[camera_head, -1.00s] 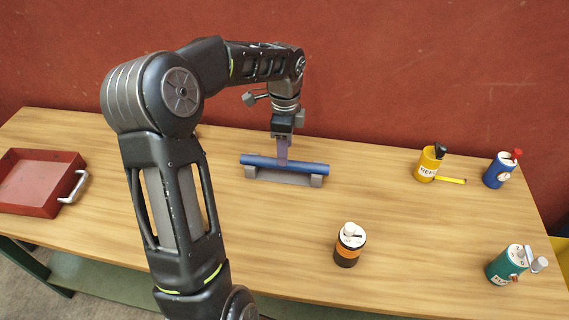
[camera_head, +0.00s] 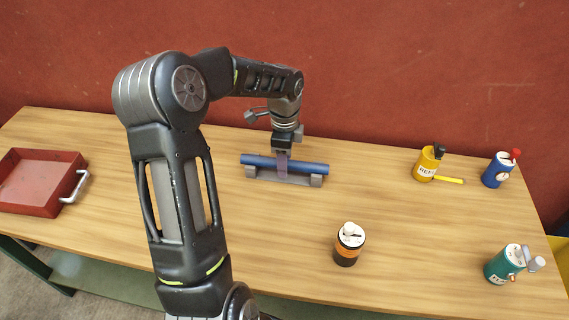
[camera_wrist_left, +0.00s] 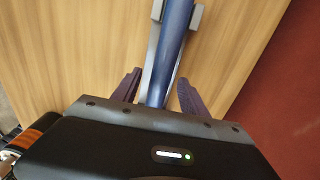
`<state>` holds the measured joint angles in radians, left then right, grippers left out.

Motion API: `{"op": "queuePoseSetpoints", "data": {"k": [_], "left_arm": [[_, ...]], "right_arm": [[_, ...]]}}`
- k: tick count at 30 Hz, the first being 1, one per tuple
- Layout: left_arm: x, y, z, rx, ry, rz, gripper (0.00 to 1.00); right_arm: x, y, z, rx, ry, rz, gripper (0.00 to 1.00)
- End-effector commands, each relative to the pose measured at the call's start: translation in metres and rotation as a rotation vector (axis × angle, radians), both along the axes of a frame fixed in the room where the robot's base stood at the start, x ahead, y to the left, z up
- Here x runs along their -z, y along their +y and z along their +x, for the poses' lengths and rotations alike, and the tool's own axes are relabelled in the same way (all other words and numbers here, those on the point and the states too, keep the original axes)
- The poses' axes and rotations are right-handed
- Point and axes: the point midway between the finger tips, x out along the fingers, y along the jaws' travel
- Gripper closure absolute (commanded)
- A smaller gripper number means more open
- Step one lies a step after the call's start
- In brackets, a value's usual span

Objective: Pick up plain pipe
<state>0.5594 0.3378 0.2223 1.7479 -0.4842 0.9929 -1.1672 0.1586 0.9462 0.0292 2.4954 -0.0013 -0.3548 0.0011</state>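The plain pipe (camera_head: 305,166) is blue and lies level across a grey cradle (camera_head: 285,177) with raised ends, towards the back of the table. My left gripper (camera_head: 283,168) points down at the middle of the pipe. In the left wrist view the pipe (camera_wrist_left: 173,40) runs between the two purple fingers of my left gripper (camera_wrist_left: 158,80). The fingers are open, one on each side, with gaps showing between them and the pipe. The part of the pipe nearest the palm is hidden by the gripper body. My right gripper is not in view.
A red tray (camera_head: 38,205) with a metal handle stands at the left. A black and orange canister (camera_head: 348,246) stands at front centre. A red wall (camera_head: 400,70) rises behind the table.

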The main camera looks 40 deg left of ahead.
Motion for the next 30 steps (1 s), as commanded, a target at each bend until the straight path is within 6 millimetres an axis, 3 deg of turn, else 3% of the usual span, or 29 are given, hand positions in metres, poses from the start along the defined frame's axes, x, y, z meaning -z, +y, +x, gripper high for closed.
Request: {"op": "queuePoseSetpoints", "data": {"k": [18, 30], "left_arm": [[-0.0001, 0.0000, 0.0000, 0.000, 0.000, 0.000, 1.00], [-0.0004, 0.0000, 0.0002, 0.000, -0.001, 0.000, 1.00]], "right_arm": [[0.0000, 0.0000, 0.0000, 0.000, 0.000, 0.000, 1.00], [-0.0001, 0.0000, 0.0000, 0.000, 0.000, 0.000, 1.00]]}}
